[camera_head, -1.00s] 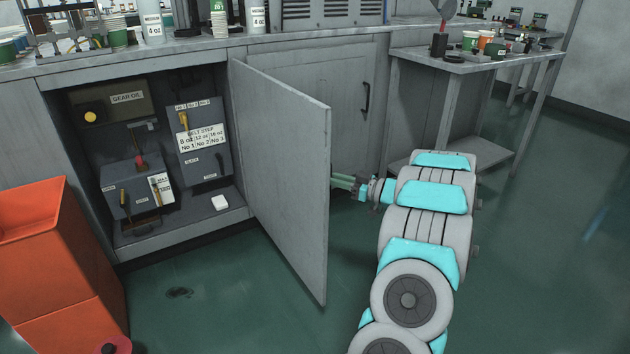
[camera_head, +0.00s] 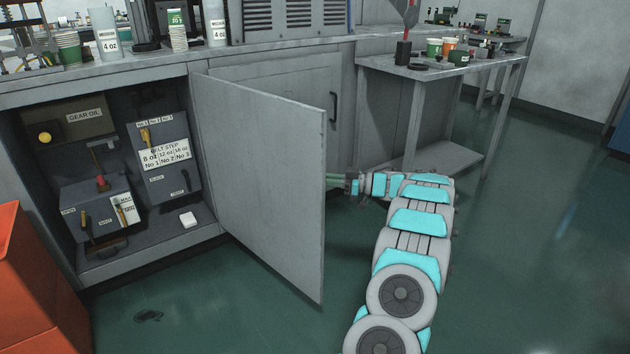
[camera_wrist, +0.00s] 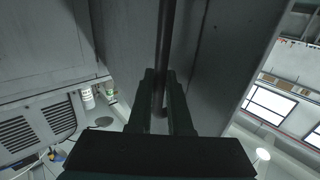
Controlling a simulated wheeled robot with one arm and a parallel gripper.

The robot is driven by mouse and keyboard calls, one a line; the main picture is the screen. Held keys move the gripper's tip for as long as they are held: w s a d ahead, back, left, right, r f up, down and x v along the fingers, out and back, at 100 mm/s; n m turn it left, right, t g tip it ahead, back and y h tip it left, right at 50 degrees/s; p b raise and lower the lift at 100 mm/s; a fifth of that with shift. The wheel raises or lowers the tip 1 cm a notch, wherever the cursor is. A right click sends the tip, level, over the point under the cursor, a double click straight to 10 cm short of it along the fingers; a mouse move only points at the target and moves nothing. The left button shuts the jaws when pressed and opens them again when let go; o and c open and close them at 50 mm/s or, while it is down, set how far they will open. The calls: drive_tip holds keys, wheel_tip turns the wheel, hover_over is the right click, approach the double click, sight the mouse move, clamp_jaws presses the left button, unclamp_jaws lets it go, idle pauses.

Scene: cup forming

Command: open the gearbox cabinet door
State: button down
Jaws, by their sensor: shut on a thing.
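The gearbox cabinet door (camera_head: 265,185) is a grey panel hinged at its left edge. It stands wide open, swung out from the cabinet toward the camera. My gripper (camera_wrist: 161,92) is on the door's outer side and shut on the dark bar handle (camera_wrist: 166,40), as the wrist view shows. In the head view the door hides the fingertips and this handle; only the back of my gripper shows past the door's free edge. Inside the cabinet are a gear oil box (camera_head: 70,125), a belt step panel (camera_head: 165,155) and a lower grey box with levers (camera_head: 98,207).
A second, closed cabinet door with a dark handle (camera_head: 333,108) is behind the open one. An orange bin (camera_head: 35,285) stands at the lower left. A side table (camera_head: 440,68) with cups is at the back right. The green floor is clear at the right.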

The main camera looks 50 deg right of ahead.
idle(0.4)
drive_tip(key=c, duration=0.8)
unclamp_jaws()
drive_tip(key=shift+c, duration=0.2)
drive_tip(key=b+v, duration=0.1)
drive_tip(key=v, duration=0.7)
drive_tip(key=shift+w, duration=0.15)
